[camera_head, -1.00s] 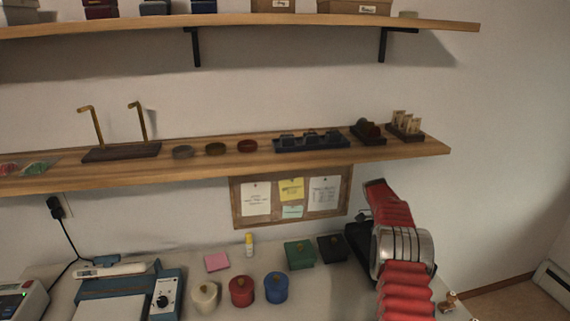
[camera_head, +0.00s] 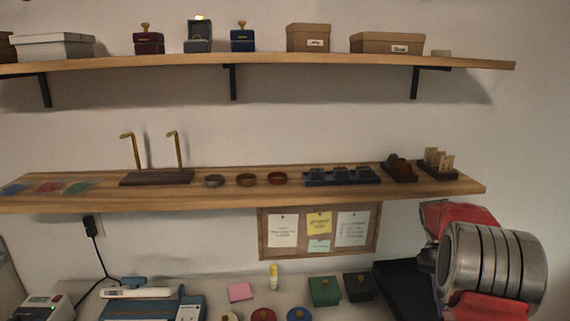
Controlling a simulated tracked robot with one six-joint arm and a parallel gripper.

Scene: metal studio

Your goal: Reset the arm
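My arm, red with a ribbed silver joint, shows at the lower right of the head view, in front of the right end of the workbench (camera_head: 222,293). The arm hides part of a black flat thing (camera_head: 397,285) on the bench behind it. My gripper's fingertips cannot be made out, so I cannot tell whether they hold anything.
A lower shelf (camera_head: 240,196) carries a hook stand (camera_head: 157,177), small dishes and trays. An upper shelf (camera_head: 270,62) carries boxes. The bench holds a green box (camera_head: 324,291), a dark box (camera_head: 359,287), a yellow-capped tube (camera_head: 274,278) and lidded pots. The wall at right is bare.

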